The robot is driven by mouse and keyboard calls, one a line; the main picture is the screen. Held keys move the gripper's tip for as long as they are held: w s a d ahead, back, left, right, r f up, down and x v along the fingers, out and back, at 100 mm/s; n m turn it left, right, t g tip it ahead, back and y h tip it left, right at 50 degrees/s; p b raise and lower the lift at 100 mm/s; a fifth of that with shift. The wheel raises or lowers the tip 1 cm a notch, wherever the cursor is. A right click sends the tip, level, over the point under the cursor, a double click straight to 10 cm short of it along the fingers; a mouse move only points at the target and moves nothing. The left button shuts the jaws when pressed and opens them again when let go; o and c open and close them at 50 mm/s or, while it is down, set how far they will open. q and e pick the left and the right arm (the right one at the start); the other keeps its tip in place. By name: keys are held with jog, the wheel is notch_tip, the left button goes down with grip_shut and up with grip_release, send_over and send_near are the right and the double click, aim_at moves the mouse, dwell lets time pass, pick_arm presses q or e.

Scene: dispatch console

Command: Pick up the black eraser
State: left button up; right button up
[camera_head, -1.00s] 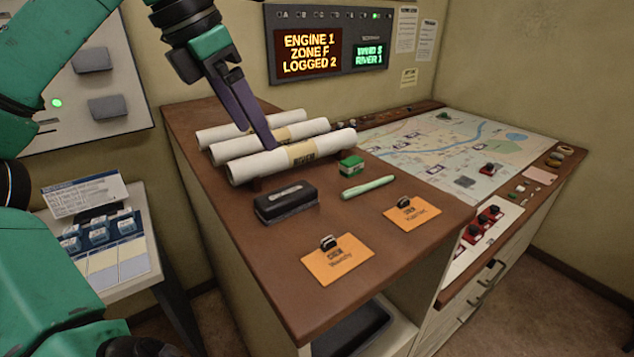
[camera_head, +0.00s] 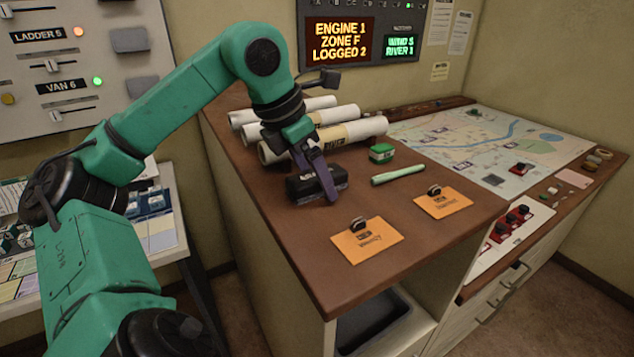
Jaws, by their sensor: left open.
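The black eraser (camera_head: 303,188) lies on the brown console top, in front of the white paper rolls. My left gripper (camera_head: 328,190) reaches down over it from behind, its purple fingers pointing down. One finger crosses the front of the eraser near its right part. The other finger is mostly hidden, so I cannot tell whether it is behind the eraser. The gripper is open and the eraser rests on the surface. My right gripper is not in view.
Several white rolls (camera_head: 368,130) lie behind the eraser. A green box (camera_head: 381,153) and a light green marker (camera_head: 398,174) lie to its right. Two orange cards with clips, one at the front (camera_head: 367,242) and one further right (camera_head: 443,202), lie nearer the front edge. A map (camera_head: 470,150) covers the right side.

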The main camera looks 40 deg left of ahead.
aim_at(314, 174)
pick_arm(q)
grip_shut()
notch_tip(314, 174, up, 4)
jog(key=p, duration=0.3)
jog(key=shift+r, duration=0.1)
notch_tip(314, 174, up, 5)
jog(key=shift+s+r+p, duration=0.1)
jog(key=shift+p, duration=0.6)
jog(key=shift+d+r, duration=0.1)
jog(key=shift+r, duration=0.3)
jog(key=c, duration=0.8)
grip_release()
jog(key=c, duration=0.5)
